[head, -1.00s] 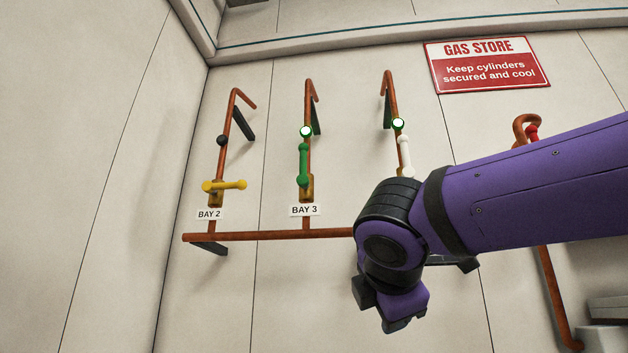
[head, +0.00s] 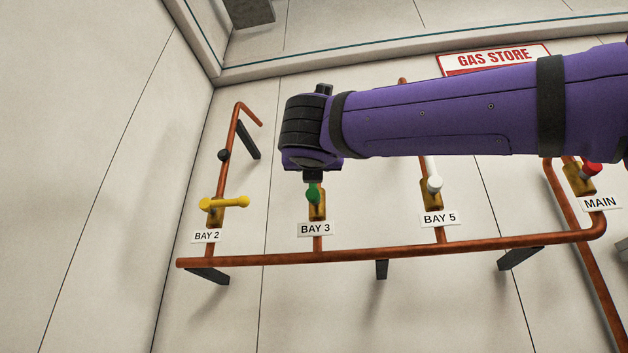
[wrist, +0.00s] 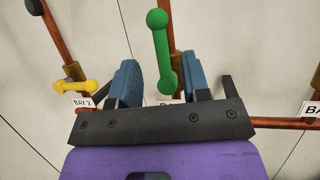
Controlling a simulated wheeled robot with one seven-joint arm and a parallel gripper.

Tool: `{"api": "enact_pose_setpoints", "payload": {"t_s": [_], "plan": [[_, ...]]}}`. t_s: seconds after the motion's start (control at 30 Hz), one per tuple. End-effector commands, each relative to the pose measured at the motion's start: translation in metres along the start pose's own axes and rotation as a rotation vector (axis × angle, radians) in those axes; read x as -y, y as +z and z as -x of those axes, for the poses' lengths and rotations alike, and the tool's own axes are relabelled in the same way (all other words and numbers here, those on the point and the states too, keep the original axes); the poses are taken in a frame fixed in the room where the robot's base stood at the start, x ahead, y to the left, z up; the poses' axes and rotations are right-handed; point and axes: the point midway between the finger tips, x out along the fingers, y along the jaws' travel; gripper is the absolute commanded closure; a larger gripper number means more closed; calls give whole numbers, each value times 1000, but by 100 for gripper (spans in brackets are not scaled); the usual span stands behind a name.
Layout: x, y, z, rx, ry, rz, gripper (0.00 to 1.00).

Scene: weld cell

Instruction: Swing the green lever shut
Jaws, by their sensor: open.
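The green lever (head: 314,193) sits on the brass valve at BAY 3. In the head view only its lower end shows, under my gripper (head: 313,177); the rest is hidden. In the wrist view the green lever (wrist: 162,55) shows at full length with a round knob, roughly in line with its copper pipe. My gripper (wrist: 159,74) is open, with one blue-padded finger on each side of the lever. Gaps show between the lever and both pads. Nothing is held.
The yellow lever (head: 224,203) at BAY 2 lies across its pipe to the left. The white lever (head: 434,178) at BAY 5 and the red lever (head: 591,170) at MAIN are to the right. A copper header pipe (head: 350,254) runs below on dark brackets.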

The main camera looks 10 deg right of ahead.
Motion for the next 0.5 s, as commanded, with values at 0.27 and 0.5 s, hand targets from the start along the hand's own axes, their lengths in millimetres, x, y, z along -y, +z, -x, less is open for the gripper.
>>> {"api": "enact_pose_setpoints", "payload": {"t_s": [0.27, 0.5], "plan": [[0, -1, -48, -1, -2, -1, 57], [0, 0, -67, -1, -1, -2, 57]]}}
